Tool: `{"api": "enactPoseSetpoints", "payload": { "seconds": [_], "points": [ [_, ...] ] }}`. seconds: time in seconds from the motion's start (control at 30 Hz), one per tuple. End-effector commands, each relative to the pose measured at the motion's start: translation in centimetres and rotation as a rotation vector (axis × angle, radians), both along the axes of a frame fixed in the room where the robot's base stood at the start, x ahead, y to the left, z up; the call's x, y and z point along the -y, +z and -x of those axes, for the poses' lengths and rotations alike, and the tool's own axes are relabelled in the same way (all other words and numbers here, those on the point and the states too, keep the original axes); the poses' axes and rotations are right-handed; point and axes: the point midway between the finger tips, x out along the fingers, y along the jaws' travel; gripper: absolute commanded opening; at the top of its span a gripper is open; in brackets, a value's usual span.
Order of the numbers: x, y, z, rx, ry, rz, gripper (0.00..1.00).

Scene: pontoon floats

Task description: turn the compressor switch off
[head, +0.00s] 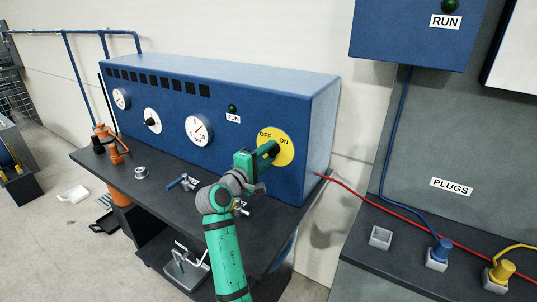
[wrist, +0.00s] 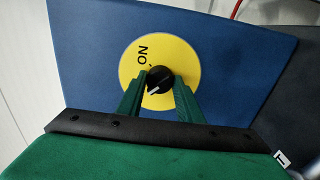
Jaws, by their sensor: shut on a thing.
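The compressor switch is a black knob (wrist: 159,80) on a round yellow plate (head: 282,146) at the right end of the blue compressor panel. The plate shows OFF at its upper left and ON at its right in the head view. My green gripper (head: 272,149) reaches the plate and hides the knob there. In the wrist view my gripper (wrist: 160,92) has a finger on each side of the knob and is shut on it. A white mark shows low on the knob. ON shows above it; OFF is not visible in that view.
A dark green RUN lamp (head: 232,108) and gauges, including one large gauge (head: 199,130), are on the panel. Clamps and small fittings lie on the dark bench (head: 165,200). A red hose (head: 375,200) runs right to a second bench with blue (head: 439,252) and yellow (head: 499,274) plugs.

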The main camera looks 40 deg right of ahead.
Motion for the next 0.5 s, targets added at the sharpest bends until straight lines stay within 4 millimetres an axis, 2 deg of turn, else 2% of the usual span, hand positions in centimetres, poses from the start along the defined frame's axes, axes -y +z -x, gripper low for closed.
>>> {"api": "enactPoseSetpoints", "payload": {
  "seconds": [0.37, 0.4, 0.47, 0.5],
  "points": [
    [-0.03, -0.20, 0.00, -0.008, -0.001, 0.000, 0.10],
    [-0.03, -0.20, 0.00, -0.008, -0.001, 0.000, 0.38],
    [-0.03, -0.18, -0.01, -0.007, 0.000, 0.000, 0.51],
    [-0.03, -0.16, -0.01, -0.006, 0.000, 0.000, 0.51]
  ]
}}
